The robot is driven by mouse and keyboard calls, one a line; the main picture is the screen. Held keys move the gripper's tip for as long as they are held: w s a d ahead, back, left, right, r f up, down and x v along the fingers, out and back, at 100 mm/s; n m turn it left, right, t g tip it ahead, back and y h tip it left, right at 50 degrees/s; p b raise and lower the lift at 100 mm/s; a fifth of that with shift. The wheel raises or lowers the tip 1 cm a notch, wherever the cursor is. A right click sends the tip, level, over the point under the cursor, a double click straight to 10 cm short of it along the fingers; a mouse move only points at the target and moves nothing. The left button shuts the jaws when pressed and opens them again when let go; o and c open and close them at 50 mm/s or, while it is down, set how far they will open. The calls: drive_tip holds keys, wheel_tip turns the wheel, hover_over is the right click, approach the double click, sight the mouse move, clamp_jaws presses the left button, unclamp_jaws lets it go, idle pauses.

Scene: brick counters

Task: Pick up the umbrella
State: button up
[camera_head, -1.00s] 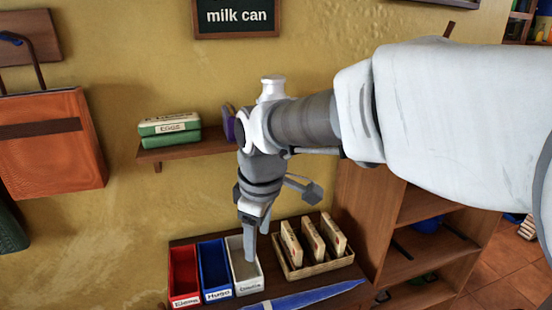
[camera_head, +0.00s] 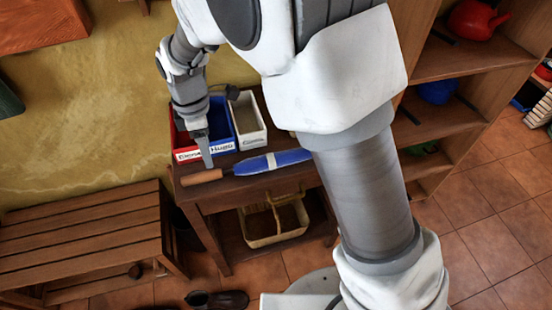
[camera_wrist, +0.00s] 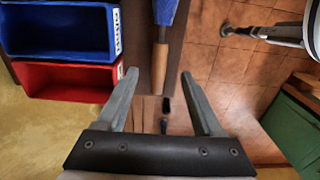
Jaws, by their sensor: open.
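The umbrella (camera_head: 271,162) is folded, blue with a pale band and a wooden handle. It lies along the front of the small wooden table, its handle at the left end. My arm hides its right part. My gripper (camera_head: 207,160) points down close to the handle. In the wrist view the umbrella handle (camera_wrist: 160,66) shows between the fingertips of my gripper (camera_wrist: 160,74), which are open and spread to either side. I cannot tell whether the fingers have come down around the handle.
A red bin (camera_head: 187,154), a blue bin (camera_head: 221,129) and a white bin (camera_head: 249,120) stand just behind the umbrella. A basket (camera_head: 272,236) sits on the table's lower shelf. A slatted bench (camera_head: 85,235) stands to the left, a shelf unit (camera_head: 455,120) to the right.

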sight(212, 172)
wheel_tip(212, 172, down, 10)
drive_tip(key=shift+a+r+b, duration=0.15)
drive_tip(key=shift+r+b, duration=0.1)
drive_tip(key=shift+b, duration=0.35)
clamp_jaws()
